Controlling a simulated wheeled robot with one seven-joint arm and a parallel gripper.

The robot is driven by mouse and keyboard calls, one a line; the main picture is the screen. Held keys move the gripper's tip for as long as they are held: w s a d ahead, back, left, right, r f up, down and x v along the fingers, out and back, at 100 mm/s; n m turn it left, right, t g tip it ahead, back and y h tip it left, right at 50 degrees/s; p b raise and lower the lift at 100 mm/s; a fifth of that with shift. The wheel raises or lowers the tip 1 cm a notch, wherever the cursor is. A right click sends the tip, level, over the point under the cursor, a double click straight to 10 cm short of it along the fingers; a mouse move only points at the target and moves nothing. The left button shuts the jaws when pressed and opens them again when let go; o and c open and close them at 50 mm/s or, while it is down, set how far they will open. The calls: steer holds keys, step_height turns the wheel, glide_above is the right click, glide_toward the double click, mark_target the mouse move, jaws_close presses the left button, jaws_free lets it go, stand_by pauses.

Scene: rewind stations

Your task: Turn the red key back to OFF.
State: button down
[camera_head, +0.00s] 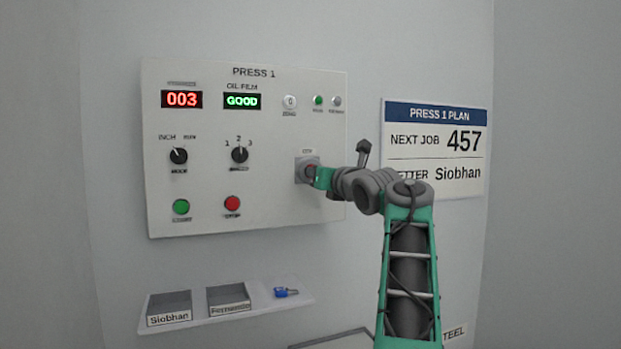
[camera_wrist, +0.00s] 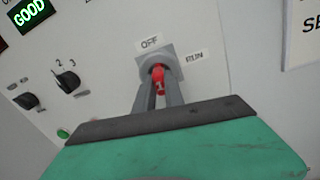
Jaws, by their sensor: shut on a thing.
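The red key (camera_wrist: 158,76) sits in a grey square lock plate on the press panel; in the wrist view the labels OFF, above the lock, and RUN, to its right, can be read. My gripper (camera_wrist: 158,88) is shut on the key, one grey finger on each side of it. In the wrist view the key's head looks roughly upright, tilted slightly; the fingers hide part of it, so I cannot tell exactly which label it points to. In the head view my gripper (camera_head: 314,174) is at the lock plate (camera_head: 304,163) and covers most of the key.
The panel (camera_head: 270,212) also has a green button (camera_head: 181,206), a red button (camera_head: 232,203) and two black knobs. A shelf (camera_head: 262,308) below holds two labelled trays and a blue key (camera_head: 286,292). A plan sign (camera_head: 436,116) hangs right, behind my arm.

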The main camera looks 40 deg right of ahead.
steer(key=shift+d+f+n+b, duration=0.1)
steer(key=shift+f+n+b, duration=0.2)
steer(key=shift+n, duration=0.8)
steer(key=c, duration=1.8)
jaws_free()
steer(key=shift+r, duration=0.2)
steer(key=o, duration=0.5)
steer(key=shift+r, duration=0.1)
steer(key=shift+c, duration=0.2)
